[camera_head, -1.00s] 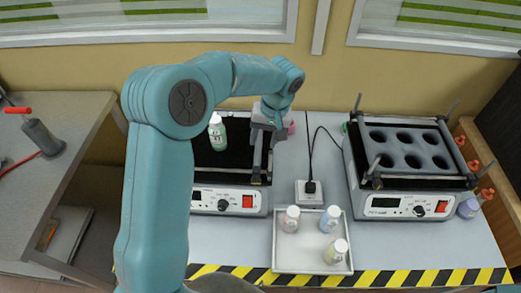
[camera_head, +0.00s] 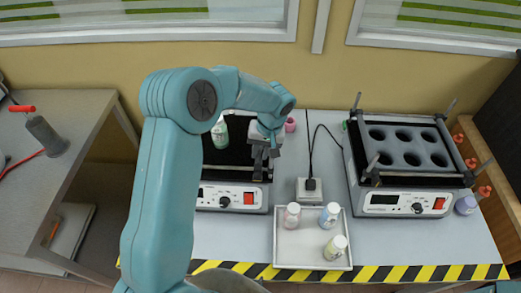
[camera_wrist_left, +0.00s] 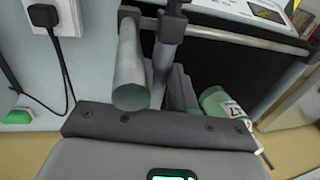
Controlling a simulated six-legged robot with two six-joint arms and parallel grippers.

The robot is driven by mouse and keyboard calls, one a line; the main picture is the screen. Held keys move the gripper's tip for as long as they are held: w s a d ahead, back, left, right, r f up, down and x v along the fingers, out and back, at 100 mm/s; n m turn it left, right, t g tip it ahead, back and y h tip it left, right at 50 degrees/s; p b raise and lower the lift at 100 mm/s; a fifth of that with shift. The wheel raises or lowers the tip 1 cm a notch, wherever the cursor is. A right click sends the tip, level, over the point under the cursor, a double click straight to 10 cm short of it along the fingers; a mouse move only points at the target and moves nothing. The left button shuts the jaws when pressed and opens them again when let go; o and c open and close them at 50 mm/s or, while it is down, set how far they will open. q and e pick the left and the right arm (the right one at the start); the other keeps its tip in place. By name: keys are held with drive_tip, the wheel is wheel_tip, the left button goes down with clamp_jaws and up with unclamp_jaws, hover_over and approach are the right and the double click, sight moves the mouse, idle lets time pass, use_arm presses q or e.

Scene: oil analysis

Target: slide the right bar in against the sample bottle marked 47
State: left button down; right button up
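The sample bottle (camera_head: 220,132), white-capped with pale green contents, stands on the left shaker's black top (camera_head: 225,157). It shows in the left wrist view (camera_wrist_left: 226,108), tilted in the picture, with a dark mark I cannot read surely. The right bar (camera_head: 257,173) is a dark bar near the shaker's right side, to the right of the bottle with a gap between. My left gripper (camera_head: 262,150) points down over this bar, hiding its far part. Whether its fingers are shut on the bar is hidden. My right gripper is out of view.
A metal tray (camera_head: 281,255) with several bottles stands in front, right of the left shaker. A power socket (camera_head: 310,190) with a black cable lies behind it. A second shaker (camera_head: 405,199) with a holed rack stands at right. A pink-topped item (camera_head: 290,125) stands behind the gripper.

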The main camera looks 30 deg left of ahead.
use_arm(q)
drive_tip(key=shift+s+a+b, duration=0.2)
drive_tip(key=shift+a+b, duration=0.1)
drive_tip(key=shift+a, duration=0.15)
drive_tip(key=s+a+b, duration=0.1)
drive_tip(key=s+a, duration=0.1)
drive_tip(key=a, duration=0.1)
drive_tip(key=s+a+b, duration=0.2)
drive_tip(key=a, duration=0.2)
drive_tip(key=s+a+b, duration=0.1)
drive_tip(key=s+a, duration=0.2)
drive_tip(key=a, duration=0.1)
drive_tip(key=shift+a+b, duration=0.2)
drive_tip(key=shift+b, duration=0.1)
drive_tip(key=shift+s+a+r, duration=0.1)
drive_tip(key=shift+s+a, duration=0.15)
drive_tip(key=shift+a, duration=0.3)
drive_tip(key=c, duration=1)
unclamp_jaws()
drive_tip(key=shift+o, duration=0.2)
wheel_tip(320, 180, up, 16)
drive_tip(key=w+d, duration=0.1)
drive_tip(key=d, duration=0.1)
drive_tip(key=shift+w+d, duration=0.3)
drive_tip(key=shift+d, duration=0.1)
